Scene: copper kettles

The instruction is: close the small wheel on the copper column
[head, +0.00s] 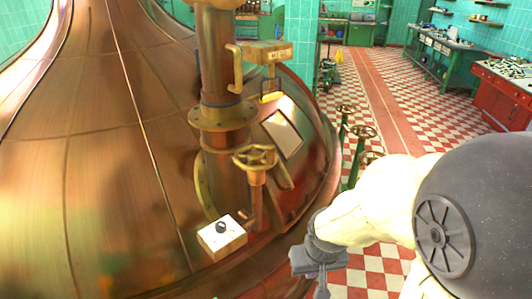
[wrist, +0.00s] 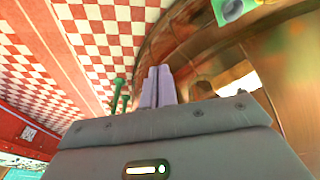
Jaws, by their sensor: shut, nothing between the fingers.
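The small brass wheel (head: 255,157) sits on a short brass stem at the front right of the copper column (head: 222,90) in the head view. It looks level, with its spokes visible. My gripper (head: 322,288) is low and to the right of the wheel, clearly apart from it. In the wrist view my gripper (wrist: 158,86) has its two grey fingers together with nothing between them. I cannot make out the small wheel for sure in the wrist view.
The big copper kettle (head: 90,150) fills the left. A white box with a black knob (head: 222,236) sits below the wheel. Green posts with handwheels (head: 362,132) stand to the right, behind my arm. A red-and-white checked floor (head: 375,90) lies open beyond.

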